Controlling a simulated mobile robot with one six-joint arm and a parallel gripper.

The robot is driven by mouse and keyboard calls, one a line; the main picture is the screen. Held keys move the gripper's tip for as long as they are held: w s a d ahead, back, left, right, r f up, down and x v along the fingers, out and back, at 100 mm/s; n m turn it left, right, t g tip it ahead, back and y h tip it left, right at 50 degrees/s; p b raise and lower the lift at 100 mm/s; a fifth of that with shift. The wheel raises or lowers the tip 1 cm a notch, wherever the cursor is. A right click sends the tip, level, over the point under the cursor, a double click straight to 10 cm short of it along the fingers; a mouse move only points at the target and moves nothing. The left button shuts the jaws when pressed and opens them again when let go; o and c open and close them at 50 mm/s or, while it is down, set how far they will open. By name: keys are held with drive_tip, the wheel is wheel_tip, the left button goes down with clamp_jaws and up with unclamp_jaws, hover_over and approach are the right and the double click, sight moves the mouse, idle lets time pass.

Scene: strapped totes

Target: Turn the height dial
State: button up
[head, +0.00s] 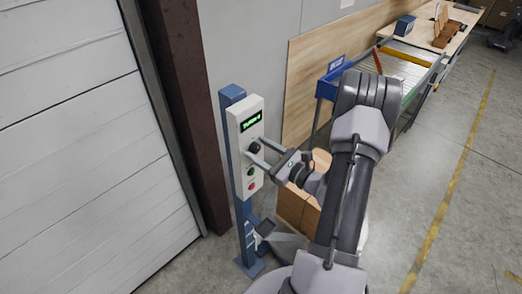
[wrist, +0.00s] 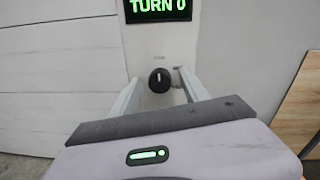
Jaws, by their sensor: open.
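The height dial (wrist: 160,80) is a round black knob with a white pointer mark that stands about upright. It sits on a pale control box (head: 242,140) below a green display (wrist: 158,9), where "TURN 0" can be read in the wrist view. My gripper (wrist: 157,88) is open, with one finger on each side of the dial in the wrist view. Whether the fingers touch the dial cannot be told. In the head view the dial (head: 254,147) is partly hidden by my gripper (head: 256,152).
Below the dial are a green button (head: 251,171) and a red button (head: 252,187). The box is on a blue post (head: 238,215) beside a brown column (head: 190,110). Cardboard boxes (head: 293,205) stand under my arm. A conveyor (head: 405,68) lies behind it. Floor at right is clear.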

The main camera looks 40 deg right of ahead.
clamp_jaws()
